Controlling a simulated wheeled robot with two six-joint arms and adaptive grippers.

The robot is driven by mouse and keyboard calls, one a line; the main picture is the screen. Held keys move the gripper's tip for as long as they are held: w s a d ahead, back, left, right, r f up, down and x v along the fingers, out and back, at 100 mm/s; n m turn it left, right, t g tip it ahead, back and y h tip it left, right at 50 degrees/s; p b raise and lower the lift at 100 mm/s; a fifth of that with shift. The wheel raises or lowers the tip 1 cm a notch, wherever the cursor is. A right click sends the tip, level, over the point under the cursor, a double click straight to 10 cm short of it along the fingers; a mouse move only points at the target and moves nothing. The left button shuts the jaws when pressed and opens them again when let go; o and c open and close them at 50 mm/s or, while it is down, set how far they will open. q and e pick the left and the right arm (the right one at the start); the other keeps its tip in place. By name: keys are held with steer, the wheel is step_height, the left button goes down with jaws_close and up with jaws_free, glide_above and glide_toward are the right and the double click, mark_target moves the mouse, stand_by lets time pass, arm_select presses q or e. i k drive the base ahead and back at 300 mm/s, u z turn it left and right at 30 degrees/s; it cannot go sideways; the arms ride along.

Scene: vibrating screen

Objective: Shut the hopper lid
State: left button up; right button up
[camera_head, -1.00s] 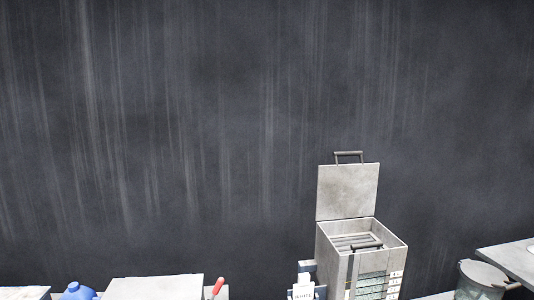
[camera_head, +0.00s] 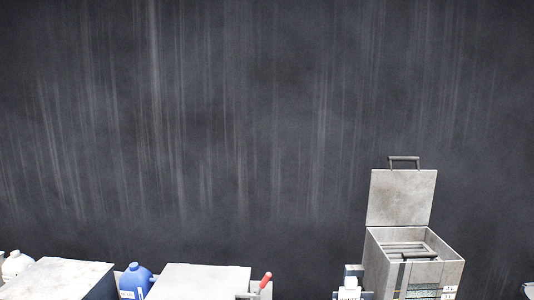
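The hopper (camera_head: 376,268) is a grey metal box at the lower right, with slatted bars visible inside its open top. Its lid (camera_head: 401,198) is a flat grey plate standing upright at the back edge, so the hopper is open. A dark bar handle (camera_head: 404,160) sits on the lid's upper edge. The lower part of the hopper is cut off by the picture's bottom edge. Neither of my grippers is in view.
Left of the hopper are a grey block (camera_head: 200,282), a red-handled tool (camera_head: 265,280), a blue jug (camera_head: 135,281), another grey box (camera_head: 62,279) and a white bottle (camera_head: 16,265). A dark streaked wall (camera_head: 230,120) fills the background.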

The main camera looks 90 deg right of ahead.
mark_target(403, 198)
steer(key=z, duration=0.05)
steer(key=k, duration=2.5)
steer(key=z, duration=0.35)
